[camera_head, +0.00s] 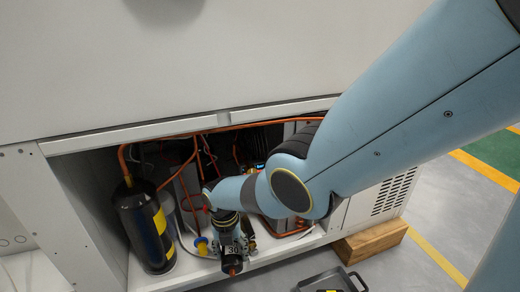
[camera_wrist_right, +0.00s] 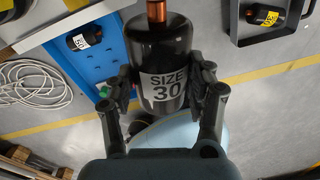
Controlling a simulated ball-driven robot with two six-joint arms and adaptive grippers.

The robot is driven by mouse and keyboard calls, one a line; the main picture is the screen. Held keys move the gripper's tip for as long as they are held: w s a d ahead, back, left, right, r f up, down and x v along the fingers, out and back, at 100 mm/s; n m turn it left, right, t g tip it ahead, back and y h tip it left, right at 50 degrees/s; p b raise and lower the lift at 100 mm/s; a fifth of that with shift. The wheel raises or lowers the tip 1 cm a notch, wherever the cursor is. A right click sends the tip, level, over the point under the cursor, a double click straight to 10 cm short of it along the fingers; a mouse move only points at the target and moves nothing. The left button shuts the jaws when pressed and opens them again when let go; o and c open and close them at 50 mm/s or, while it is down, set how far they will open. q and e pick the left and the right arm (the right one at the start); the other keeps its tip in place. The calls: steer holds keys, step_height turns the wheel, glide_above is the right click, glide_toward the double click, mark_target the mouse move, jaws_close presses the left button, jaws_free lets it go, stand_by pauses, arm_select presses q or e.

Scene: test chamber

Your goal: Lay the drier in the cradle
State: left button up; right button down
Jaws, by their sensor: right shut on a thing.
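The drier (camera_wrist_right: 164,62) is a black cylinder with a white "SIZE 30" label and a copper stub at its far end. My right gripper (camera_wrist_right: 160,88) is shut on it, with one finger on each side. In the head view the drier (camera_head: 234,254) shows in my right gripper (camera_head: 236,242) at the front opening of the white cabinet, partly covered by the gripper. I cannot make out the cradle for certain; my arm hides part of the cabinet's inside. My left gripper is in neither view.
A black cylinder with a yellow label (camera_head: 144,230) stands left in the cabinet, with copper pipes above. A wooden block (camera_head: 370,241) and a dark tray (camera_head: 303,286) are at the right front.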

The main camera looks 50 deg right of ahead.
steer(key=shift+s+d+f+n+b, duration=0.25)
steer(key=shift+d+f+n+b, duration=0.2)
steer(key=shift+d+f, duration=0.45)
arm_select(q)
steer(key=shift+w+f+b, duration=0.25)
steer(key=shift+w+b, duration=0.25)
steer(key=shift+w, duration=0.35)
arm_select(e)
steer(key=shift+s+d+f+n+g+h, duration=0.15)
steer(key=shift+s+d+f+g, duration=0.05)
steer(key=shift+d, duration=0.2)
steer(key=shift+s+d+f+n+g+h, duration=0.1)
steer(key=shift+s+d+f+g+h, duration=0.1)
steer(key=shift+d, duration=0.2)
steer(key=shift+d, duration=0.1)
arm_select(q)
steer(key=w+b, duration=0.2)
steer(key=b, duration=0.1)
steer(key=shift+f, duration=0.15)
arm_select(e)
steer(key=shift+n+g+h, duration=0.5)
steer(key=shift+n+h, duration=0.15)
steer(key=shift+n, duration=0.15)
steer(key=d+f, duration=0.1)
steer(key=s+d+f, duration=0.2)
steer(key=d, duration=0.1)
steer(key=shift+d, duration=0.1)
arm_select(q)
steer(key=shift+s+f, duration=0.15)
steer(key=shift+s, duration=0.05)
